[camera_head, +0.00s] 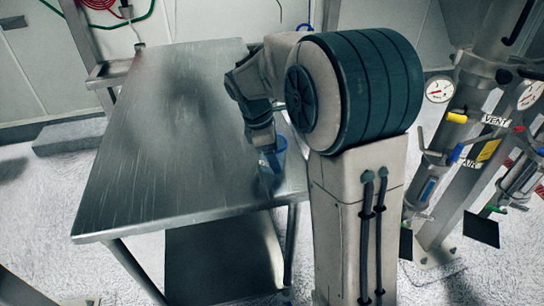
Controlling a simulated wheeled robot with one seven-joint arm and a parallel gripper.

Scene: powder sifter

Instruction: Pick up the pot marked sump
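A small bluish see-through pot (281,149) stands near the right edge of the metal table (150,190). No marking can be read on it, so I cannot tell whether it is the pot marked sump. My gripper (269,162) points down at the pot, its tip overlapping the pot's left side in the picture. I cannot tell whether the fingers are around it, in it or only in front of it. My own arm hides part of the pot and the table's right side.
The left and middle of the tabletop are bare. A lower shelf (215,262) lies under the table. At right stands pipework with gauges (439,89), coloured valves and labels reading VENT and AIR. A red coiled hose (98,4) hangs at the back left.

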